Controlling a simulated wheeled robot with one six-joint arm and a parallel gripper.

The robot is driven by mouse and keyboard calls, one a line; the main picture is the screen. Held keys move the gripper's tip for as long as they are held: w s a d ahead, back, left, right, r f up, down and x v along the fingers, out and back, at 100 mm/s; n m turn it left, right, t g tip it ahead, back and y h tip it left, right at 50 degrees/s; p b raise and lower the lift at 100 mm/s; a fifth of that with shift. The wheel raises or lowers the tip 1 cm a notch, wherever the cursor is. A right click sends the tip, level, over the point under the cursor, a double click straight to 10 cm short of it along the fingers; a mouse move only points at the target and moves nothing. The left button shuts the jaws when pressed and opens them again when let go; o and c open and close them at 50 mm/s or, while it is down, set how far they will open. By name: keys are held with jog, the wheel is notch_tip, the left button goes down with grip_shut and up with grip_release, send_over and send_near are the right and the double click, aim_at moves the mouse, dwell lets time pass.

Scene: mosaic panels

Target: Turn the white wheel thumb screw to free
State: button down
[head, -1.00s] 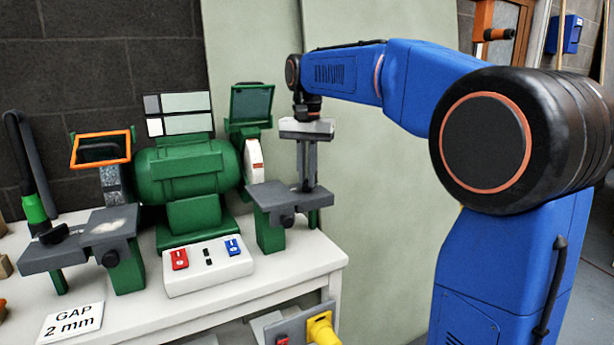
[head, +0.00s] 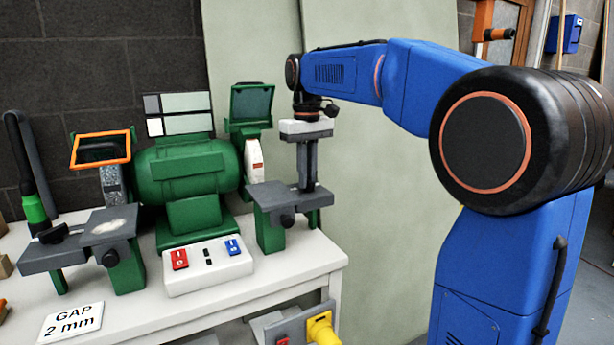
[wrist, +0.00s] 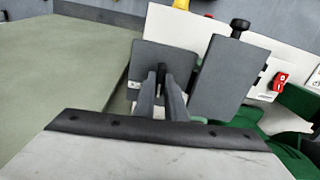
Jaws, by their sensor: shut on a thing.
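The white wheel (head: 254,158) is on the right side of the green bench grinder (head: 188,175). Its grey tool rest (head: 270,196) stands in front and also shows in the wrist view (wrist: 222,80). My gripper (head: 307,187) points straight down onto the right part of this rest. In the wrist view its fingers (wrist: 162,72) are shut on the small dark thumb screw (wrist: 161,67) on the grey plate. The fingers mostly hide the screw, so its turn angle cannot be told.
A dark knob (head: 288,220) sticks out at the front of the same rest. The left rest (head: 75,250) has its own dark knobs. A switch box (head: 208,268) with red and blue switches and a "GAP 2 mm" card (head: 73,322) lie on the white bench. A pale panel stands behind.

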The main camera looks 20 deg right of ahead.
jog(key=n, duration=0.4)
jog(key=shift+n, duration=2.2)
jog(key=c, duration=1.8)
grip_release()
notch_tip(320, 180, up, 17)
jog(key=shift+r, duration=0.2)
